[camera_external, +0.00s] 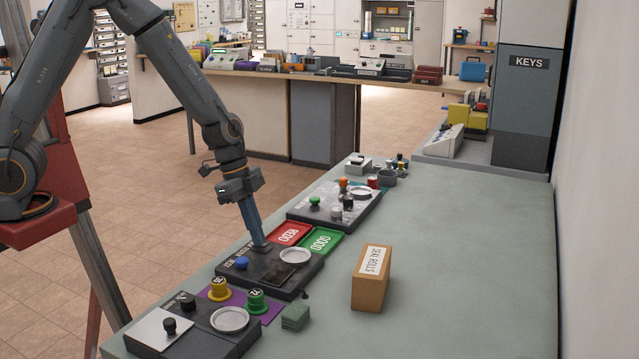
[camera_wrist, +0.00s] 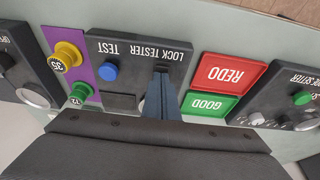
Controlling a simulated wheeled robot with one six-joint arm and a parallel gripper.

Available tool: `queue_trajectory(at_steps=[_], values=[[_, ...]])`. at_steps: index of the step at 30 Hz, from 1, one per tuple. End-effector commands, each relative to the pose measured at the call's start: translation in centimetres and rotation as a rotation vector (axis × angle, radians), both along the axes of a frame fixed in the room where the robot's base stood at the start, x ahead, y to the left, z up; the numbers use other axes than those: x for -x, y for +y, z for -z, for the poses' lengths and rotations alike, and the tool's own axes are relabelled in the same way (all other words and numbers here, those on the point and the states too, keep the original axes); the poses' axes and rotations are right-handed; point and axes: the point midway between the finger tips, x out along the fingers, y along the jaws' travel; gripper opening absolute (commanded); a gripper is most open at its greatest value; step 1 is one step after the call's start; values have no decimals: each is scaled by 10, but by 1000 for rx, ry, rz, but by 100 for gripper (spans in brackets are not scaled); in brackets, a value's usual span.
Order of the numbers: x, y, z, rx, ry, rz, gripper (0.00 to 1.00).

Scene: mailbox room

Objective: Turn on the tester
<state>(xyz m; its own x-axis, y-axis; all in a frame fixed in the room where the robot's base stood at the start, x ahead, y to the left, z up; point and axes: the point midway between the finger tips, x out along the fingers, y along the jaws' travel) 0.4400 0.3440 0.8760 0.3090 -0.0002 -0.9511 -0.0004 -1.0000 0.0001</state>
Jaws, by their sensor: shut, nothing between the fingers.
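The lock tester (camera_external: 306,272) is a dark flat box on the green bench. A blue button (camera_external: 242,263) sits on its left part, a white round dish (camera_external: 295,256) on its right. In the wrist view, the tester (camera_wrist: 133,46) carries upside-down "LOCK TESTER" and "TEST" labels. The blue button (camera_wrist: 108,71) is just under "TEST". My gripper (camera_external: 260,243) points down over the tester's far edge, shut and empty, to the right of the blue button. Its fingertips (camera_wrist: 160,72) are beside the "LOCK TESTER" label; I cannot tell whether they touch the surface.
A red REDO tray (camera_external: 287,234) and green GOOD tray (camera_external: 322,242) lie beyond the tester. Yellow (camera_external: 219,289) and green (camera_external: 257,300) knobbed pieces stand on a purple mat nearer. A cardboard box (camera_external: 370,290) stands right. The bench's right side is clear.

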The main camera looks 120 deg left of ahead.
Motion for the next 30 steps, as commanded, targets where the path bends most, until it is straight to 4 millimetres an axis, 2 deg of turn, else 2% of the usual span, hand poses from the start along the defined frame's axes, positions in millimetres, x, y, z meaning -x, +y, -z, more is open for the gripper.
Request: queue_trajectory(at_steps=[7,11,30], values=[[1,0,1,1,2,-1,0],[3,0,-6,0,1,0,0],[36,0,-111,-3,-1,-1,0]])
